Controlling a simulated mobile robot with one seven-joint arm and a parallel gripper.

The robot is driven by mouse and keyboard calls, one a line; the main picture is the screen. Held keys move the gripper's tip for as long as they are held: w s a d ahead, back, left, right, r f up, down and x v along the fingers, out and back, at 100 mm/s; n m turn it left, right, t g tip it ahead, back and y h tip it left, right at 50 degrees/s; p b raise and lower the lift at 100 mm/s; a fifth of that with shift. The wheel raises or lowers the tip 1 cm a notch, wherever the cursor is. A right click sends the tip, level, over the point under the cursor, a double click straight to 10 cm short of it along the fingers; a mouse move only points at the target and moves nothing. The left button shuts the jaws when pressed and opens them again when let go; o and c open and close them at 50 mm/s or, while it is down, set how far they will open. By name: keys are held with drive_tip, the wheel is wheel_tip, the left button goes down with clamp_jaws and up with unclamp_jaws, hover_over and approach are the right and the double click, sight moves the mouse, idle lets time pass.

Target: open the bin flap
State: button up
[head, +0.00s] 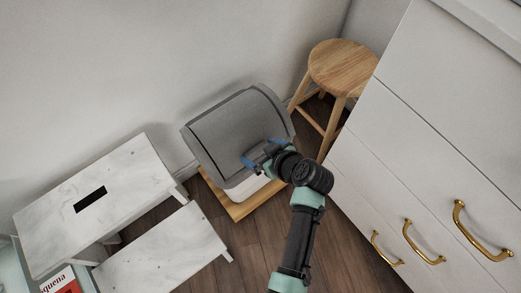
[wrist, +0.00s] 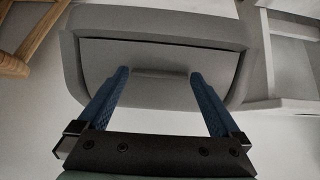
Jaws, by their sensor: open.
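The bin (head: 222,122) has a grey curved lid over a pale body and stands by the wall in the head view. In the wrist view its grey flap (wrist: 160,55) fills the upper middle, with a thin dark gap along its upper edge. A short raised lip (wrist: 160,73) shows on the flap. My gripper (head: 262,152) is at the bin's front side. Its two blue fingers are spread and empty, with the tips on either side of the lip in the wrist view (wrist: 159,74). I cannot tell whether they touch the flap.
A wooden base (head: 240,207) shows under the bin. A white step stool (head: 100,195) stands left of it, and a round wooden stool (head: 342,68) stands behind right. A white drawer cabinet (head: 430,130) with brass handles is at the right. Dark wooden floor (head: 330,240) is open in front.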

clamp_jaws()
idle(0.4)
drive_tip(key=shift+r, duration=0.15)
wheel_tip(320, 180, up, 3)
drive_tip(key=g+h+p, duration=0.1)
drive_tip(key=p, duration=0.5)
drive_tip(key=shift+r+g, duration=0.15)
drive_tip(key=shift+g, duration=0.25)
drive_tip(key=w+a+r+g+h+p, duration=0.2)
drive_tip(key=w+r+g+h+p, duration=0.1)
drive_tip(key=r+g+h+p, duration=0.1)
drive_tip(key=shift+w+a+r+g+p, duration=0.15)
drive_tip(key=shift+r+g+p, duration=0.75)
drive_tip(key=shift+r+p, duration=0.45)
